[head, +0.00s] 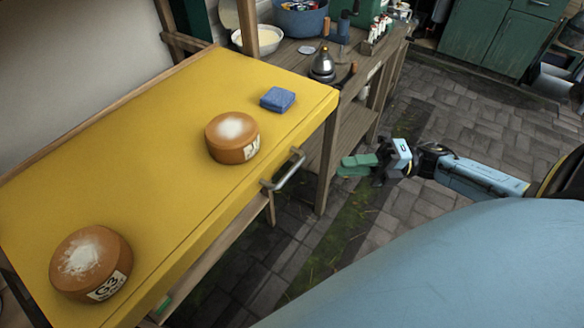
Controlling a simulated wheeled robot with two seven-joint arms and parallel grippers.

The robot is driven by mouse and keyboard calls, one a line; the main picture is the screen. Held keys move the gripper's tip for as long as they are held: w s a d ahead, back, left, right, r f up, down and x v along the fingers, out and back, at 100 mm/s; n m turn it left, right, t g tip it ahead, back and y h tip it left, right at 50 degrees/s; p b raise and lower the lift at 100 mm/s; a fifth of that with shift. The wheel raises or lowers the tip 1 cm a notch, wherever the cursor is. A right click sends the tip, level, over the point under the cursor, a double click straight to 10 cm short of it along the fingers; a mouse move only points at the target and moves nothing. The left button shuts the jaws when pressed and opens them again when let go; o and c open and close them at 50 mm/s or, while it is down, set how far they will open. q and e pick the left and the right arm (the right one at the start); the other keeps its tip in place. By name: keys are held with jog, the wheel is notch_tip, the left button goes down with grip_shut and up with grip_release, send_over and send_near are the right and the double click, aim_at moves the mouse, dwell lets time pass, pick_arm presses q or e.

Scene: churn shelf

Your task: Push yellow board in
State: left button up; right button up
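The yellow board (150,150) is a long thick slab on a wooden frame, filling the left of the head view. A metal bar handle (287,172) is fixed to its front edge, near its right end. My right gripper (350,166), with green fingers, is to the right of the handle with a gap between, over the paved floor. It touches nothing that I can see. Its fingers overlap in this view, so their opening is unclear. My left gripper is out of view.
Two round brown blocks with white powdery tops, one near (90,262) and one farther (232,138), and a blue sponge (278,100) rest on the board. A wooden bench with a kettle (323,65) and a white bowl (262,38) stands behind. Paved floor is open at right.

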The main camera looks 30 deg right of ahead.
aim_at(292, 169)
jog(key=p+x, duration=0.2)
jog(key=x, duration=1)
jog(key=shift+w+a+r, duration=0.1)
jog(key=shift+w+a, duration=0.1)
jog(key=shift+c, duration=0.3)
grip_shut()
